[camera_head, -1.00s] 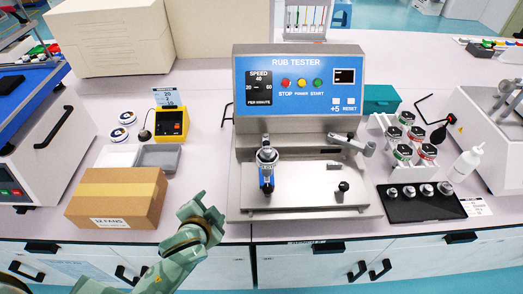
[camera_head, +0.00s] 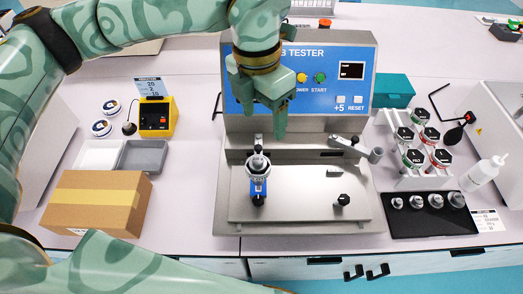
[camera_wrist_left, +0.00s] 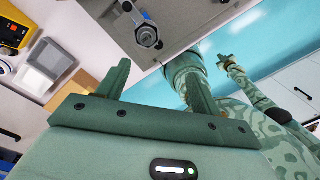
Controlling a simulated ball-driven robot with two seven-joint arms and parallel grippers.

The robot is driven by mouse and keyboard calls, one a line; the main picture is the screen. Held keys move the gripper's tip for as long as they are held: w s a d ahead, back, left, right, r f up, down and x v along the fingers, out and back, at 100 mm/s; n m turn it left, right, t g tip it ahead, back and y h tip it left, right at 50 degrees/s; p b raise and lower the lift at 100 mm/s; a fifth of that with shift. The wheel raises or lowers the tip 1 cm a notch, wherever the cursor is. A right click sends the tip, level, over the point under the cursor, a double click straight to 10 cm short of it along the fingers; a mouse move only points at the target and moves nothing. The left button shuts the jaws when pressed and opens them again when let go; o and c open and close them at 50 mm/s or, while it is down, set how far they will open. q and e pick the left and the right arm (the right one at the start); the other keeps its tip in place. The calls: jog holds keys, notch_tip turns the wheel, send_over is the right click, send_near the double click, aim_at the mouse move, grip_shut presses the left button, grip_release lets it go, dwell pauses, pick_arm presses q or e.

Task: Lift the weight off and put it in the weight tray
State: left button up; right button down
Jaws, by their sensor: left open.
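The silver weight (camera_head: 258,163) sits upright on the blue-fronted holder of the rub tester, left of its middle. In the left wrist view the weight (camera_wrist_left: 147,36) shows from above, beyond the fingers. My left gripper (camera_head: 258,112) is open and empty, pointing down, above and apart from the weight, in front of the tester panel. In the left wrist view its two fingers (camera_wrist_left: 160,84) are spread wide. The black weight tray (camera_head: 440,225) lies right of the tester with several silver weights in its back row. A second gripper of mine (camera_wrist_left: 226,60) shows small in the left wrist view.
A metal arm (camera_head: 355,148) stands out on the tester's right. A rack of capped jars (camera_head: 425,150) is behind the tray, a white bottle (camera_head: 482,173) right of it. A cardboard box (camera_head: 97,202) and grey bins (camera_head: 140,156) are at left. The tray's front strip is clear.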

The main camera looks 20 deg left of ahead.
pick_arm(q)
jog(key=a+y, duration=0.1)
jog(key=a, duration=0.1)
send_over(258, 159)
jog(key=shift+n, duration=0.3)
notch_tip(258, 159, down, 10)
jog(key=shift+a+r+b, duration=0.15)
jog(key=shift+b, duration=0.2)
notch_tip(258, 159, down, 6)
jog(key=shift+r, duration=0.1)
jog(key=c, duration=1.2)
